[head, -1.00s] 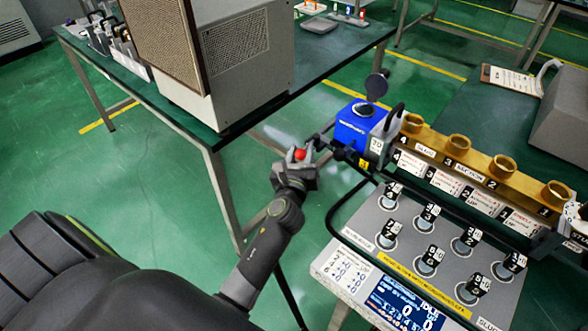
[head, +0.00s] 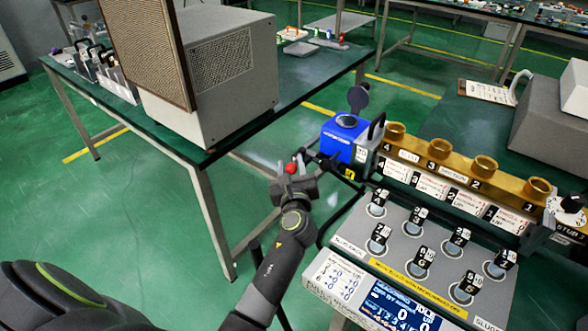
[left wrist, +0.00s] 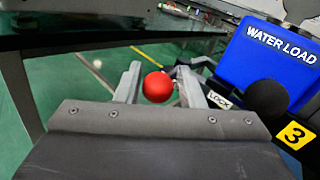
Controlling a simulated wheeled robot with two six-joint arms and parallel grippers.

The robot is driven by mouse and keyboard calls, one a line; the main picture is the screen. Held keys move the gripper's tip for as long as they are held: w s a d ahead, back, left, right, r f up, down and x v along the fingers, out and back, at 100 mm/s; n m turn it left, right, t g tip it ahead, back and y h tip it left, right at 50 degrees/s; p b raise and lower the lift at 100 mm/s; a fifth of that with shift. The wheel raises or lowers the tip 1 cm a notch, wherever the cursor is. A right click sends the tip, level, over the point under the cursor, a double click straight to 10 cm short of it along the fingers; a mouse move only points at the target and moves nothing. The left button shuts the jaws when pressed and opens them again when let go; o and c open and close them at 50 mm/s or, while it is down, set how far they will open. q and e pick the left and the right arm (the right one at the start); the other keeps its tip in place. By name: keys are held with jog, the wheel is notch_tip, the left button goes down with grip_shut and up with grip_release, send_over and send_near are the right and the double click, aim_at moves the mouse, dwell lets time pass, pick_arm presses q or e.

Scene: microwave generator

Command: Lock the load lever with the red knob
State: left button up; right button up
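The red knob (head: 291,168) sits at the tip of my left gripper (head: 292,180) in the head view. In the left wrist view the red knob (left wrist: 157,87) lies between the two fingers of my left gripper (left wrist: 158,86), with narrow gaps showing beside it. The fingers look open around it. The lever behind the knob is mostly hidden. A "LOCK" label (left wrist: 220,101) shows just right of the right finger. The blue water load box (head: 343,135) stands to the right of the knob. My right gripper is not in view.
A black ball (left wrist: 266,101) and a yellow "3" label (left wrist: 295,134) are close right of my left gripper. A brass waveguide (head: 455,168) and control panel (head: 415,245) lie further right. A green-topped table (head: 190,148) stands to the left, with open floor between.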

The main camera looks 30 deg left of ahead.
aim_at(290, 164)
pick_arm(q)
jog(key=shift+o, duration=1.1)
jog(key=shift+a, duration=0.2)
jog(key=shift+f, duration=0.15)
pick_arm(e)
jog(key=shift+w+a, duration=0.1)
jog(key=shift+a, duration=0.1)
pick_arm(q)
jog(key=shift+d, duration=0.1)
jog(key=shift+r, duration=0.2)
notch_tip(290, 164, up, 10)
jog(key=p, duration=0.4)
jog(key=shift+f, duration=0.15)
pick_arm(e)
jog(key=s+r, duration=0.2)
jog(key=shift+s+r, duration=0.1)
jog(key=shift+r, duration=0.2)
